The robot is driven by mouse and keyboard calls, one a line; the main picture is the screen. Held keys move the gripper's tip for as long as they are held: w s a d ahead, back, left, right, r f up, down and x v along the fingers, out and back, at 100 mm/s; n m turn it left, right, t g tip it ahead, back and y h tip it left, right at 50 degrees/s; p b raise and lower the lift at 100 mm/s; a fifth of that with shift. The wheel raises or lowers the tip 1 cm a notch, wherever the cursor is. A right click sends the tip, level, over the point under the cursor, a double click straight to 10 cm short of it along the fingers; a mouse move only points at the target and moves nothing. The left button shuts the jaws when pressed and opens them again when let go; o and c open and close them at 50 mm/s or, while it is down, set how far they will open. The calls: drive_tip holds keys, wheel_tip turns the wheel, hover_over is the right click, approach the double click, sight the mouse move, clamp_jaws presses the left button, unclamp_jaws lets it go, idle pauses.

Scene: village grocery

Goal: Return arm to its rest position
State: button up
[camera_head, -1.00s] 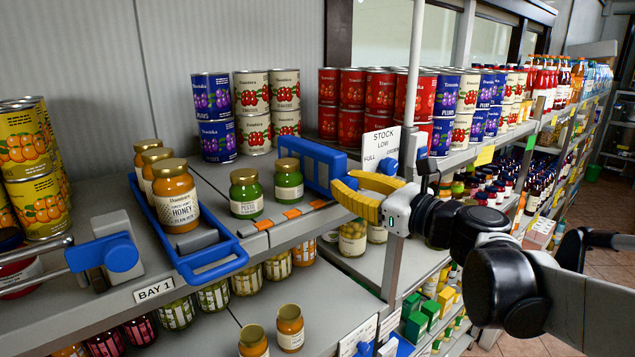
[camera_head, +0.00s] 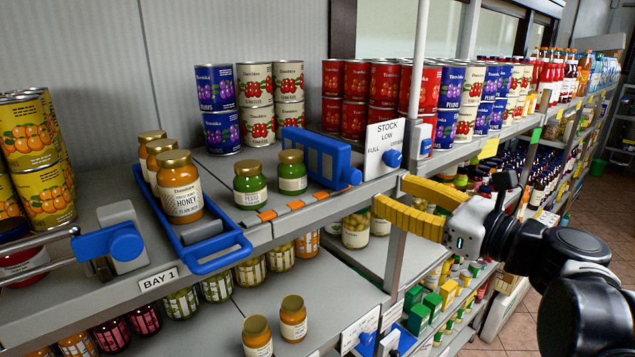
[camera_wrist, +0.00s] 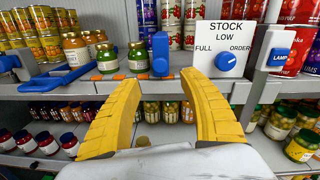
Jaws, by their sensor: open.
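My gripper (camera_head: 388,203) is open and empty, its yellow fingers spread apart in front of the shelf edge in the head view. In the wrist view the two fingers (camera_wrist: 160,103) show wide apart with nothing between them. The gripper is right of and apart from the blue slotted divider (camera_head: 320,157). That divider stands on the top shelf beside two green pesto jars (camera_head: 250,184). A blue tray (camera_head: 222,262) holds several honey jars (camera_head: 179,187) in a row at the left.
The STOCK LOW sign with a blue knob (camera_head: 385,143) stands by a white post near my gripper. A blue clamp-like fixture (camera_head: 108,246) sits at the left. Red cans (camera_head: 355,85) and other tins line the back.

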drive_tip(key=shift+v, duration=0.8)
drive_tip(key=shift+f, duration=0.15)
drive_tip(key=s+a+f+n+g+h+b, duration=0.25)
drive_tip(key=f+n+b, duration=0.55)
drive_tip(key=f, duration=0.9)
drive_tip(key=s+a+f+n+g+h+b, duration=0.1)
drive_tip(key=s+a+f+n+g+b, duration=0.25)
drive_tip(key=f+b, duration=1.1)
drive_tip(key=s+d+f+n+h+b, duration=0.2)
drive_tip(key=f+n+b, duration=0.3)
drive_tip(key=f, duration=0.5)
drive_tip(key=s+d+f+n+g+h+b, duration=0.1)
drive_tip(key=f+n+b, duration=0.4)
drive_tip(key=f, duration=0.5)
drive_tip(key=s+d+f+n+h+b, duration=0.3)
drive_tip(key=f+b, duration=0.4)
drive_tip(key=f, duration=0.3)
drive_tip(key=shift+s+f+n+h+b, duration=0.3)
drive_tip(key=shift+s+f+n+h, duration=0.2)
drive_tip(key=shift+n, duration=0.75)
drive_tip(key=shift+d, duration=0.1)
